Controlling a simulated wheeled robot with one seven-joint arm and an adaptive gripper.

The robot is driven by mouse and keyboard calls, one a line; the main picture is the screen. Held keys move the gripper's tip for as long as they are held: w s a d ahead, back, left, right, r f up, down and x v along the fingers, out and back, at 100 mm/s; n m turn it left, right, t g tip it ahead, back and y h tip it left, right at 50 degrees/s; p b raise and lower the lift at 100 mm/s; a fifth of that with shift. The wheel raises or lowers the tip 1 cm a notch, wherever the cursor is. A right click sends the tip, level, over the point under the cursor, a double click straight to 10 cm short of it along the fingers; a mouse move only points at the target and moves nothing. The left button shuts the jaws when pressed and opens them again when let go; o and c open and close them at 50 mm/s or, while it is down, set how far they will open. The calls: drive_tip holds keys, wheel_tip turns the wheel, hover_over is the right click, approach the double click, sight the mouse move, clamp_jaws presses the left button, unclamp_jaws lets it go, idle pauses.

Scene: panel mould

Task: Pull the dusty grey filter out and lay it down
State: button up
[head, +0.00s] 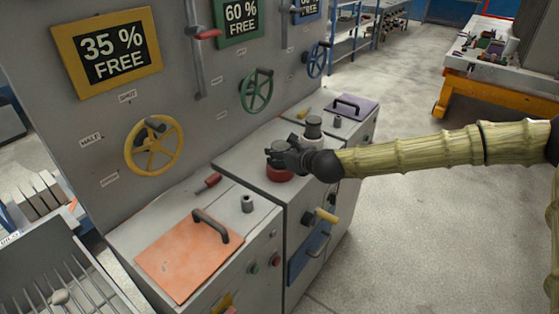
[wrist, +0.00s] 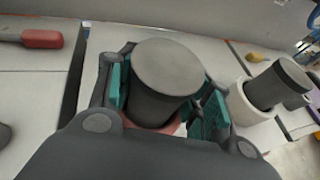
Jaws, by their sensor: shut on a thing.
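The dusty grey filter (wrist: 165,72) is a dark grey cylinder with a paler flat top, standing upright between the teal-padded fingers of my gripper (wrist: 165,95) in the wrist view. My gripper is shut on it. A red collar (wrist: 172,128) shows around its lower part; how deep the filter sits in it is hidden. In the head view my gripper (head: 278,158) is over the red collar (head: 279,174) on the middle cabinet, and hides most of the filter.
A second grey cylinder (head: 313,124) stands in a white collar (wrist: 247,108) just behind. An orange lid with a handle (head: 185,258) lies on the near cabinet, a purple lid (head: 357,108) on the far one. A red-handled tool (head: 208,185) lies left. The wall panel carries handwheels.

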drive_tip(key=shift+r+p, duration=1.5)
drive_tip(key=shift+r, duration=2.1)
drive_tip(key=shift+r, duration=0.15)
drive_tip(key=shift+r+p, duration=0.8)
drive_tip(key=shift+r, duration=1.1)
